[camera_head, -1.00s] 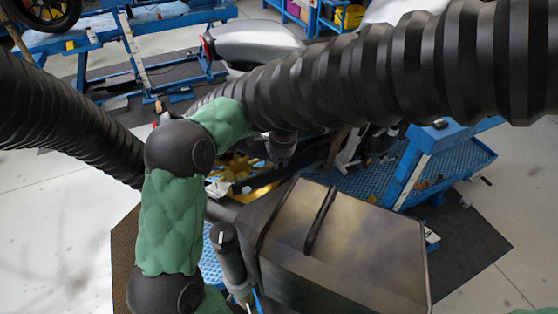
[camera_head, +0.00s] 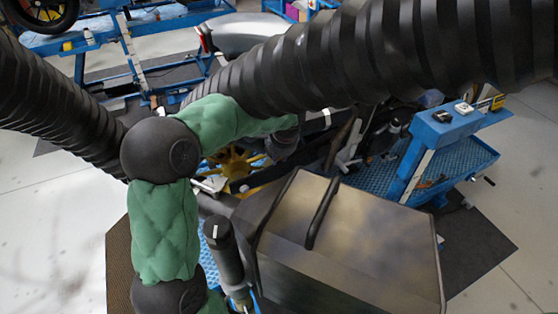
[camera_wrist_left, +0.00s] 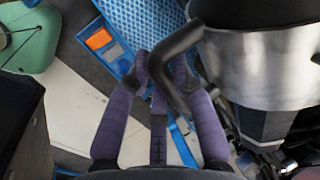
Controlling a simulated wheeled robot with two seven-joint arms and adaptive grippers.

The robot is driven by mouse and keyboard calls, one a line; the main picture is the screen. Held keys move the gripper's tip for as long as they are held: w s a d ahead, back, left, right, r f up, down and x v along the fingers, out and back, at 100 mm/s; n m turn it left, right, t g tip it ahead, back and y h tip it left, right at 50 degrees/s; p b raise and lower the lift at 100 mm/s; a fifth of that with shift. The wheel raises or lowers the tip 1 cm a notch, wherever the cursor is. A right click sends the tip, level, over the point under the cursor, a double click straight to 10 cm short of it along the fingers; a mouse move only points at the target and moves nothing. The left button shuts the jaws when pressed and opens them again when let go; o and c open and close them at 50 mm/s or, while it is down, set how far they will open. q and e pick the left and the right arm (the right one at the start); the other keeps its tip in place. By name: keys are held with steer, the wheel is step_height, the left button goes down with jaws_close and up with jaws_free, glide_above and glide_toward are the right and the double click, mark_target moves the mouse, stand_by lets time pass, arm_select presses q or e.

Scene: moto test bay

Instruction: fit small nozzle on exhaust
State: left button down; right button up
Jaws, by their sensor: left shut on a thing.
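In the left wrist view, a wide silver metal cylinder with a dark top (camera_wrist_left: 262,70) looks like the nozzle. A bent black bar (camera_wrist_left: 176,52) stands out beside it. My left gripper (camera_wrist_left: 165,70), with purple padded fingers, is shut on this bar, left of the cylinder. I cannot pick out the exhaust for certain. My right gripper is not in view.
A dark grey case (camera_head: 350,245) with a black handle fills the lower right. A gold-spoked wheel (camera_head: 238,170) shows behind my forearm. A blue lift table (camera_head: 445,165) stands at the right. Another ribbed hose (camera_head: 55,105) crosses the left. Pale floor lies clear beyond the mat.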

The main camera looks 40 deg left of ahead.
arm_select(q)
steer(key=shift+w+r, duration=0.15)
steer(key=shift+w, duration=0.1)
steer(key=shift+w+d, duration=0.1)
steer(key=shift+d, duration=0.05)
steer(key=w+d+f+p, duration=0.1)
steer(key=w+d, duration=0.3)
steer(key=w, duration=0.4)
stand_by(2.0)
steer(key=shift+d+f, duration=0.15)
steer(key=shift+d+f, duration=0.1)
steer(key=shift+f, duration=0.05)
stand_by(0.5)
steer(key=c, duration=1)
jaws_free()
steer(key=shift+w, duration=0.1)
